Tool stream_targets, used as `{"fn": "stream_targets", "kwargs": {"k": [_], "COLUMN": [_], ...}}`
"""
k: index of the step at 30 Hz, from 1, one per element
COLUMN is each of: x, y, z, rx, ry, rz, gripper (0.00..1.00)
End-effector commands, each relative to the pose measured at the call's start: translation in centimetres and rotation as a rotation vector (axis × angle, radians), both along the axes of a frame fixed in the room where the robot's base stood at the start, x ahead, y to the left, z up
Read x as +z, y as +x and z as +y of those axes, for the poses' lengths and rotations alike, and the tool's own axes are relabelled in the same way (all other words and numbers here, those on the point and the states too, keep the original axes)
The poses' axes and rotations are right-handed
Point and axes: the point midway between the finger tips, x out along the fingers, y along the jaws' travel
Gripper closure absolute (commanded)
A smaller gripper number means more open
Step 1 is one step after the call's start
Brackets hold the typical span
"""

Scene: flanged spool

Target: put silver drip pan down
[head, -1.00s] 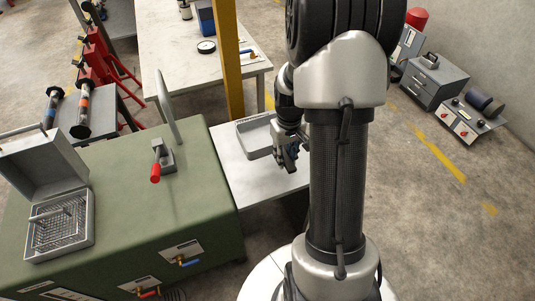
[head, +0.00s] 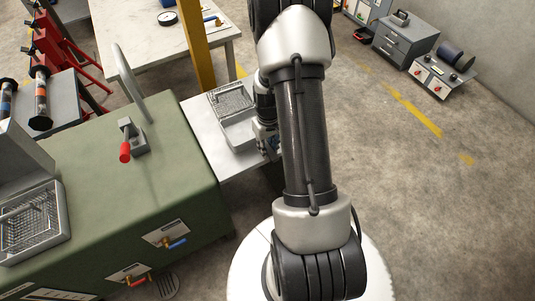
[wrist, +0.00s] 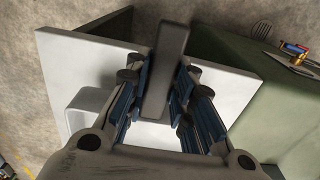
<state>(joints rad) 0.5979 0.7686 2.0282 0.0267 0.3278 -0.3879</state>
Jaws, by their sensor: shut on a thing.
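The silver drip pan (head: 240,134) is a shallow, light-grey tray at the table's right side in the head view. My gripper (head: 268,144) is at its right side, partly behind my arm. In the wrist view my gripper (wrist: 160,105) is shut on a dark grey bar, which looks like part of the pan. A light rounded pan corner (wrist: 88,108) shows left of the fingers, above the white side table (wrist: 65,65). Whether the pan's underside touches the table cannot be told.
A wire mesh rack or basket (head: 232,98) lies directly behind the pan. The side table (head: 208,130) has bare room on its left and front. A green cabinet (head: 180,185) with a red-handled lever (head: 126,150) adjoins on the left. A yellow post (head: 193,45) stands behind.

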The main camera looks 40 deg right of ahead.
Motion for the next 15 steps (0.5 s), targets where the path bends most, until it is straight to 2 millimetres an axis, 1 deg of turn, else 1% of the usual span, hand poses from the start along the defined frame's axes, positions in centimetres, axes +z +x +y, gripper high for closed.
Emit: {"fn": "stream_targets", "kwargs": {"k": [6, 7, 9, 15], "x": [-3.4, -3.7, -4.0, -3.8], "y": [0.0, 0.0, 0.1, 0.0], "z": [0.0, 0.0, 0.0, 0.0], "rx": [0.0, 0.0, 0.0, -0.001], "ry": [0.001, 0.0, 0.0, -0.001], "rz": [0.002, 0.001, -0.001, -0.002], "gripper": [1.0, 1.0, 1.0, 1.0]}}
